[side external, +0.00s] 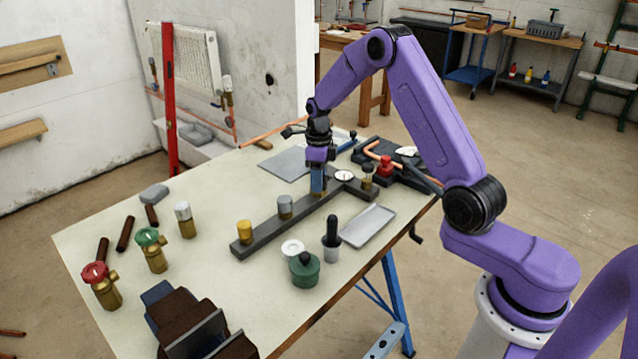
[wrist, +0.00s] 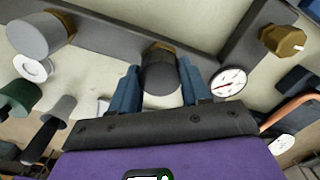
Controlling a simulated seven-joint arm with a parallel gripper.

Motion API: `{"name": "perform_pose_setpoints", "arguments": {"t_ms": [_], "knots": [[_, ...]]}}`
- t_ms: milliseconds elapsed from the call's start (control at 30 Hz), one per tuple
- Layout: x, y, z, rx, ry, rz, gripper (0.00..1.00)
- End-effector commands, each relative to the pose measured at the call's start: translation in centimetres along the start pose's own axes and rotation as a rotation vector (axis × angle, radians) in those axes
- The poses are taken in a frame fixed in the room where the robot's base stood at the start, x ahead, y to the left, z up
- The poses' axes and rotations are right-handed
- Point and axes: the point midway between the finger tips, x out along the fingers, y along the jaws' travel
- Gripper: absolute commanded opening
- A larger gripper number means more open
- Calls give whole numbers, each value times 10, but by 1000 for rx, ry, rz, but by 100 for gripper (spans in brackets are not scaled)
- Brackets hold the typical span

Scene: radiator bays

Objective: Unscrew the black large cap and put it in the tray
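The black large cap (wrist: 160,72) sits on the dark grey manifold bar (side external: 262,238), between my blue fingers in the wrist view. My gripper (side external: 318,187) points straight down over the bar, with one finger on each side of the cap. I cannot tell whether the fingers press on the cap or stand just clear of it. In the side view the gripper hides the cap. The flat grey metal tray (side external: 368,225) lies on the table to the right of the bar, near its edge, and looks empty.
A grey cap (side external: 285,206) and a yellow cap (side external: 244,231) stand on the same bar. A brass fitting (wrist: 283,40) and a round gauge (wrist: 228,82) are close to my gripper. A green pot (side external: 304,270) and a black-handled tool (side external: 332,240) stand beside the tray.

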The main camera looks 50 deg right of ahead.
Motion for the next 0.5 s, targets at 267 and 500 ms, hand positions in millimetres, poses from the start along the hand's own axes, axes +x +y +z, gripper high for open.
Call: {"name": "perform_pose_setpoints", "arguments": {"t_ms": [267, 500], "knots": [[0, 0, 0, -39, 0, 0, 7], [0, 0, 0, -311, 0, 0, 7]]}}
